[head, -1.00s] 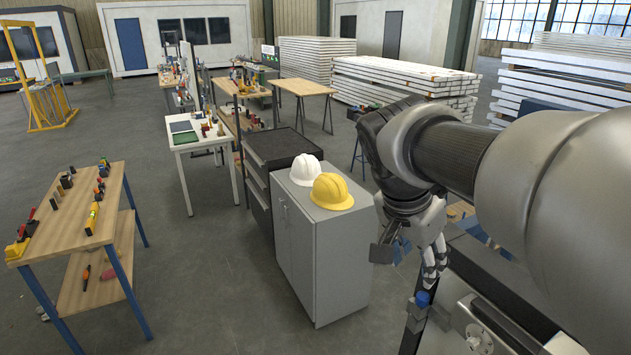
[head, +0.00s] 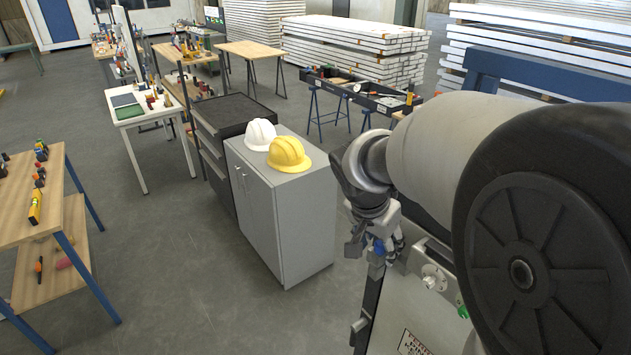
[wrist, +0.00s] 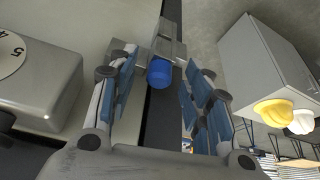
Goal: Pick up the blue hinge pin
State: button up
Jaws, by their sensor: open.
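The blue hinge pin (wrist: 160,72) shows in the wrist view as a short blue cylinder with a rounded end, at a grey metal hinge bracket (wrist: 167,45) on a dark vertical edge. My gripper (wrist: 159,64) is open, with one blue-padded finger on each side of the pin. Gaps show between the pin and both fingers, and the gripper is not holding it. In the head view my gripper (head: 376,243) is beside the container frame's edge, and the pin is hard to make out there behind the fingers.
A pale panel with a grey box (wrist: 38,85) and dial is close on the left in the wrist view. A grey cabinet (head: 285,225) carries a white helmet (head: 259,134) and a yellow helmet (head: 289,154). Open floor lies between the cabinet and the wooden workbench (head: 30,215).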

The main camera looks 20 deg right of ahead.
jog(key=shift+c, duration=0.5)
grip_shut()
jog(key=shift+r, duration=0.1)
